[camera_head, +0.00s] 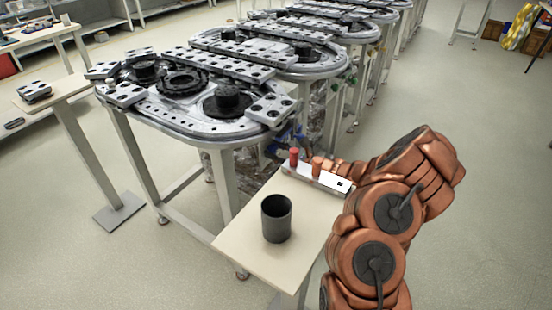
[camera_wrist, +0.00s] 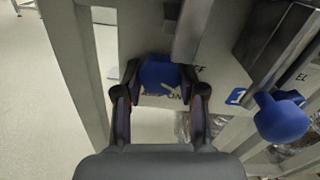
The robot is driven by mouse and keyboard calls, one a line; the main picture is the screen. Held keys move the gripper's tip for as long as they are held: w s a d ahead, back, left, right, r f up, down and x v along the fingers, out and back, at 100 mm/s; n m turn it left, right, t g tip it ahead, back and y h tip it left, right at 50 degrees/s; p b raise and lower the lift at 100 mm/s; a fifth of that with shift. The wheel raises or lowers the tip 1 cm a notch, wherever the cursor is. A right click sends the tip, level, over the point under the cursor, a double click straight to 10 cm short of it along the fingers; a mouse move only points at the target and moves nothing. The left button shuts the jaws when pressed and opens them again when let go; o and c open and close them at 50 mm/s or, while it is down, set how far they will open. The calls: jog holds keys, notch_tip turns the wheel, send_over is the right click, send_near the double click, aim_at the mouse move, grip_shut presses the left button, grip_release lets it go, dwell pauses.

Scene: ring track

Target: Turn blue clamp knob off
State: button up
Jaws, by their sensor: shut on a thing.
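In the wrist view, a blue clamp knob (camera_wrist: 160,73) sits between the two dark fingertips of my gripper (camera_wrist: 159,92). My gripper is shut on it. The knob has a pale pointer mark near its lower edge, directed toward the lower right. Beside it, a label partly shows "FF" and another partly shows "ON"; the fingers and knob hide the rest. A second blue knob (camera_wrist: 282,117) stands apart at the right, near a blue label marked "1". In the head view, my arm reaches behind the small table toward the track's side, and the gripper is mostly hidden there.
The ring track (camera_head: 215,125) stands on a metal frame, whose posts are close around my gripper. A small table (camera_head: 255,240) carries a dark cup (camera_head: 276,218) and a white block (camera_head: 335,183) with red and orange pegs. Floor at the right is clear.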

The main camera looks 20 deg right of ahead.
jog(key=n+b, duration=0.4)
jog(key=b, duration=0.1)
jog(key=shift+d+f, duration=0.1)
jog(key=shift+f, duration=0.1)
jog(key=shift+r+n+b, duration=0.15)
jog(key=shift+n+b, duration=0.45)
jog(key=shift+n, duration=0.1)
jog(key=o, duration=1.2)
jog(key=shift+c, duration=0.2)
jog(key=v, duration=1.2)
